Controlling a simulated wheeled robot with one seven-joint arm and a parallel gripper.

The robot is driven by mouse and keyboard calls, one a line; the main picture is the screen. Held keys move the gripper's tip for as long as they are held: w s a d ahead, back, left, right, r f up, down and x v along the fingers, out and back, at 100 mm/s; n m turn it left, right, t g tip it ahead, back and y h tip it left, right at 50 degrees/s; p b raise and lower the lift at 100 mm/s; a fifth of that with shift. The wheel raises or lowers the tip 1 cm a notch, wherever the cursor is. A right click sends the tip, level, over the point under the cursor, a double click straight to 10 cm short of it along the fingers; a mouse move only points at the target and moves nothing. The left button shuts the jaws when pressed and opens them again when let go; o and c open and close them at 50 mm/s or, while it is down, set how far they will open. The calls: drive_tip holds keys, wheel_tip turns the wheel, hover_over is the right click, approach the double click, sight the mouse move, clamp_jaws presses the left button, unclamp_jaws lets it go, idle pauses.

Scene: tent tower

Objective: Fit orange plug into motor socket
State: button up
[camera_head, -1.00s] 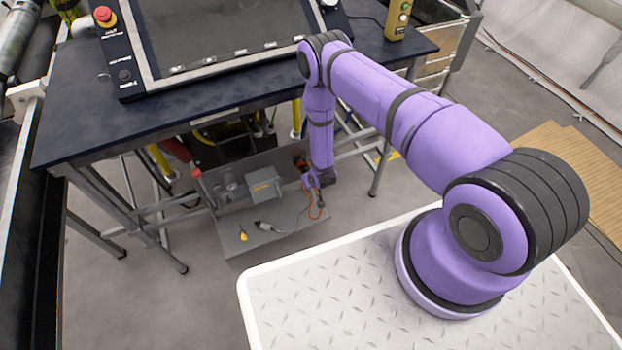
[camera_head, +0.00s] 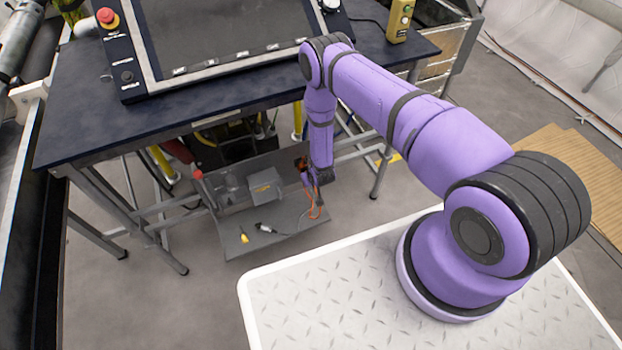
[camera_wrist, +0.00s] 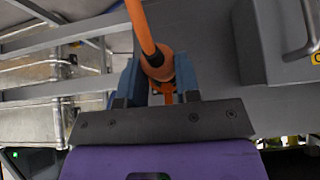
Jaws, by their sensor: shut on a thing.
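My gripper (camera_wrist: 158,78) is shut on the orange plug (camera_wrist: 158,66), which sits between its two blue fingers in the wrist view. An orange cable (camera_wrist: 140,25) runs from the plug toward the top of that view. In the head view my gripper (camera_head: 322,178) is low beside the grey shelf under the table, and the orange cable (camera_head: 315,205) hangs by it. A grey motor-like unit (camera_head: 233,189) and a grey box with a yellow label (camera_head: 265,186) stand left of my gripper. The motor socket cannot be made out clearly.
The grey shelf (camera_head: 240,225) holds a yellow-tipped connector (camera_head: 244,237) and a grey-and-white connector (camera_head: 264,227), both lying loose. The dark table (camera_head: 75,130) overhangs from behind. Metal frame bars and table legs (camera_head: 375,177) are close to my arm.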

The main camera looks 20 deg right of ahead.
drive_tip(key=shift+w, duration=0.45)
drive_tip(key=o, duration=1.1)
drive_tip(key=v, duration=1)
drive_tip(key=shift+s+r, duration=0.2)
drive_tip(key=shift+r, duration=0.1)
